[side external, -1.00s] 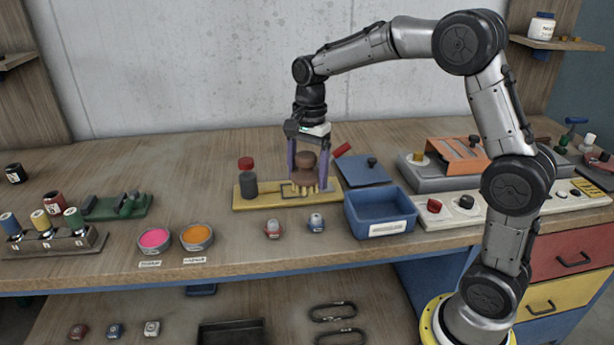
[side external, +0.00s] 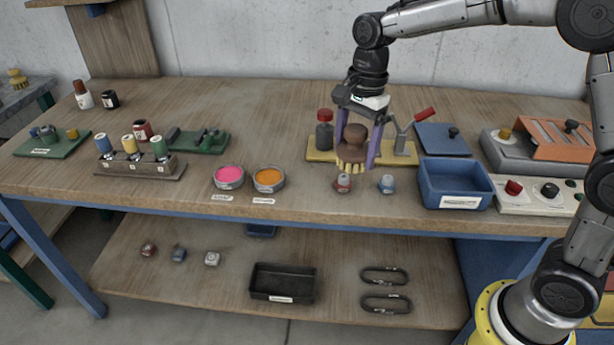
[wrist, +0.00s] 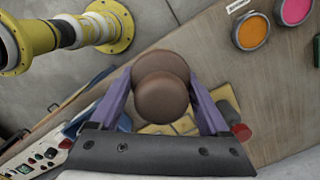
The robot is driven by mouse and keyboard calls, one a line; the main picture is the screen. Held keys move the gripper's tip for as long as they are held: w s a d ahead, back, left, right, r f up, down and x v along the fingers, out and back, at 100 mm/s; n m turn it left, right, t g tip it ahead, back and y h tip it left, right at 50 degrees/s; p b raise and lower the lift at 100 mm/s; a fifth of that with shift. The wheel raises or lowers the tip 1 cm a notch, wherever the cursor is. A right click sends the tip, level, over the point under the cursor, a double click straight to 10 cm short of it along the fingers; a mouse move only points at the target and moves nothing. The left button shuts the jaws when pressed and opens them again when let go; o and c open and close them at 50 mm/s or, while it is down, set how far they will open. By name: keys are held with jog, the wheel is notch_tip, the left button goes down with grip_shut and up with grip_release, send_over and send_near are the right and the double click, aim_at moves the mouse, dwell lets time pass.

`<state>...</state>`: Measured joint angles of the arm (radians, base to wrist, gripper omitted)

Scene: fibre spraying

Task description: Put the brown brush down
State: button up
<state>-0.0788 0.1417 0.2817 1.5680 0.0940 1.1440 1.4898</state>
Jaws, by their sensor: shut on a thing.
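The brown brush (side external: 355,142) has a round brown handle and pale yellow bristles. It is upright, bristles down, between the two purple fingers of my gripper (side external: 355,160), which is shut on it. In the side view the bristles overlap the front edge of the yellow board (side external: 320,155); I cannot tell the exact gap beneath them. In the wrist view the brush's round brown top (wrist: 161,85) sits between the fingers (wrist: 160,75) and hides its bristles. Part of the yellow board (wrist: 158,129) shows beyond it.
A dark red-capped bottle (side external: 324,130) and a red-handled clamp (side external: 400,135) stand at the board. Two small capped items (side external: 343,184) (side external: 387,185) lie just in front. A blue bin (side external: 456,184) is to the right, pink (side external: 229,176) and orange (side external: 268,178) pots to the left.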

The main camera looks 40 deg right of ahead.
jog(key=w+a+f, duration=0.1)
jog(key=w+f, duration=0.3)
jog(key=w, duration=0.5)
send_over(305, 182)
jog(key=f, duration=0.5)
jog(key=shift+s+d+f, duration=0.1)
jog(key=shift+d+f, duration=0.05)
jog(key=shift+d, duration=0.05)
jog(key=shift+f, duration=1.7)
jog(key=shift+f, duration=0.15)
